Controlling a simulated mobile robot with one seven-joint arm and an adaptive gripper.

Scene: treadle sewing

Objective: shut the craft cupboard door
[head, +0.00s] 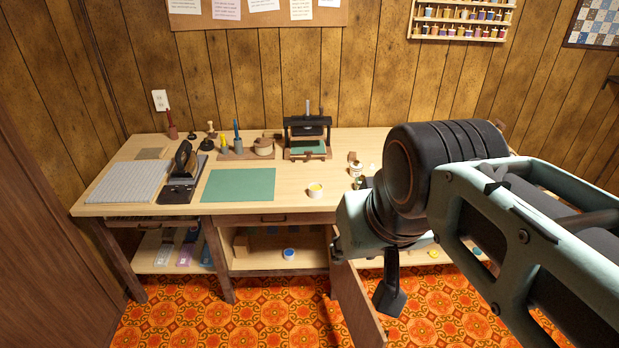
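The craft cupboard door (357,305) is a brown wooden panel under the workbench. It stands open, jutting out from the bench front toward me, its lower end running down near the picture's bottom edge. My gripper (390,298) points down just to the right of the door. Only a dark fingertip shows clearly, so I cannot tell whether the fingers are open or shut. I cannot tell whether it touches the door. The cupboard's inside, to the right of the door, is partly hidden by my arm; a yellow item (433,253) shows there.
A blue tub (289,254) sits on an open lower shelf. Orange patterned floor (270,310) is clear in front.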

